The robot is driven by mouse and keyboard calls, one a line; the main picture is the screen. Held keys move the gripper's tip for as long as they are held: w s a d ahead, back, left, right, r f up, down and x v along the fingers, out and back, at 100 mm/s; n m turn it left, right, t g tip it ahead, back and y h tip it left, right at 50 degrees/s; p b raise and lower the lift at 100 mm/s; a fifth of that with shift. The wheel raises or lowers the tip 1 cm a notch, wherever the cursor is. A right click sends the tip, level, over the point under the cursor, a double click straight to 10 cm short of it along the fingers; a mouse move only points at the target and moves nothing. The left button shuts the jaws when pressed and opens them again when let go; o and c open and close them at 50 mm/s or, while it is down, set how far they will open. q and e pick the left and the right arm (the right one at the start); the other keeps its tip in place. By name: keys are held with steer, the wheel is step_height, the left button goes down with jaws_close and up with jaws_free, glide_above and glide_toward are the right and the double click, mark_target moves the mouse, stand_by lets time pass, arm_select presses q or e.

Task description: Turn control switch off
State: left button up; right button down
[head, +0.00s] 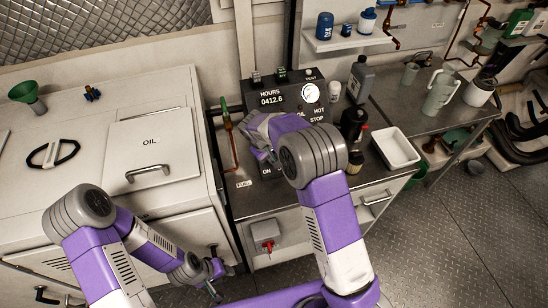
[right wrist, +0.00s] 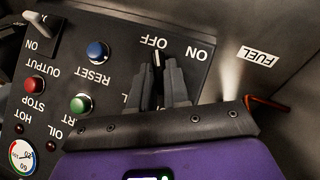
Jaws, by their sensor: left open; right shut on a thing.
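The dark control panel (head: 272,101) stands on the counter, behind my right arm. In the right wrist view, upside down, a switch lever (right wrist: 157,59) shows its pale tip beside the OFF lettering, with ON to the right. My right gripper (right wrist: 167,80) is shut on this lever; its fingers hide the lever's lower part and any name label. In the head view, my right arm covers the switch. My left gripper (head: 213,279) is open and empty, low in front of the cabinets, away from the panel.
Near the fingers are a blue RESET button (right wrist: 97,51), a green button (right wrist: 81,104), a red STOP button (right wrist: 34,84) and another toggle (right wrist: 38,23). A dark bottle (head: 354,122) and white tray (head: 396,148) stand right of the panel.

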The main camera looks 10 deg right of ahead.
steer(key=shift+f+n, duration=0.1)
steer(key=shift+n, duration=0.2)
stand_by(0.4)
steer(key=c, duration=1.1)
jaws_free()
steer(key=shift+w, duration=0.1)
steer(key=v, duration=0.7)
steer(key=shift+a+r, duration=0.25)
steer(key=shift+a, duration=0.05)
